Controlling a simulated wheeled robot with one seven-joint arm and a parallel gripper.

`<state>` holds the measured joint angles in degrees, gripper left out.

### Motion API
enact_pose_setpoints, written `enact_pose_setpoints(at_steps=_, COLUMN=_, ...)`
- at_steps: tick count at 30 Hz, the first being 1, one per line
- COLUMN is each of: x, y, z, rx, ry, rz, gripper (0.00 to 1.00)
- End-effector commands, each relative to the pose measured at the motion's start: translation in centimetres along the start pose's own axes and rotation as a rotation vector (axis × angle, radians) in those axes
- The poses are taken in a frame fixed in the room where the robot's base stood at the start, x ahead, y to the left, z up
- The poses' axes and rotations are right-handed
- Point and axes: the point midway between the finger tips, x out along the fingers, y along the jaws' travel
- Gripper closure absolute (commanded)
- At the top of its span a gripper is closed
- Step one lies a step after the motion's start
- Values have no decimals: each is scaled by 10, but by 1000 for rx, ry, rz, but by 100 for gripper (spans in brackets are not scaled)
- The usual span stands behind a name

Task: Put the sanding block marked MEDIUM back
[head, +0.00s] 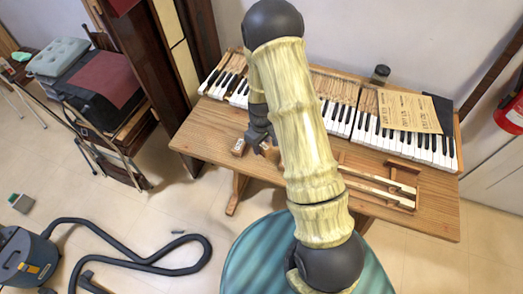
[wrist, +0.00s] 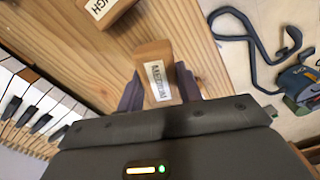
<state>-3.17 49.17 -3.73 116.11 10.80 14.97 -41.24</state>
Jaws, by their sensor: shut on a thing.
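The sanding block marked MEDIUM (wrist: 156,58) is wooden with a white label, and it sits between the two dark fingers of my gripper (wrist: 159,88) in the wrist view. The fingers are shut on its sides. In the head view my gripper (head: 259,138) is low over the left part of the wooden table (head: 205,135). My arm and fingers mostly hide the held block there. I cannot tell whether it touches the table top. A second wooden block (wrist: 103,8), its label ending in "GH", lies ahead and to the left in the wrist view. A small block (head: 238,147) shows left of my gripper in the head view.
Piano keys (head: 435,152) run along the back of the table. Cardboard (head: 408,111) and a dark jar (head: 380,74) lie behind and on them. A wooden frame with slats (head: 380,180) lies right of my arm. A vacuum cleaner (head: 25,258) stands on the floor at left.

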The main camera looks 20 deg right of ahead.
Motion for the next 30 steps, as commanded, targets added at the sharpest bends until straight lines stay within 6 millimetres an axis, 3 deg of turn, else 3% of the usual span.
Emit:
enact_pose_setpoints(at_steps=5, x=2, y=0, z=0, rx=0, ry=-1, rz=0, gripper=89)
enact_pose_setpoints(at_steps=15, x=40, y=0, z=0, rx=0, ry=-1, rz=0, gripper=89)
enact_pose_setpoints(at_steps=27, x=46, y=0, z=0, rx=0, ry=0, rz=0, gripper=89)
enact_pose_setpoints(at_steps=28, x=45, y=0, z=0, rx=0, ry=0, rz=0, gripper=61)
enact_pose_setpoints(at_steps=30, x=44, y=0, z=0, rx=0, ry=0, rz=0, gripper=47)
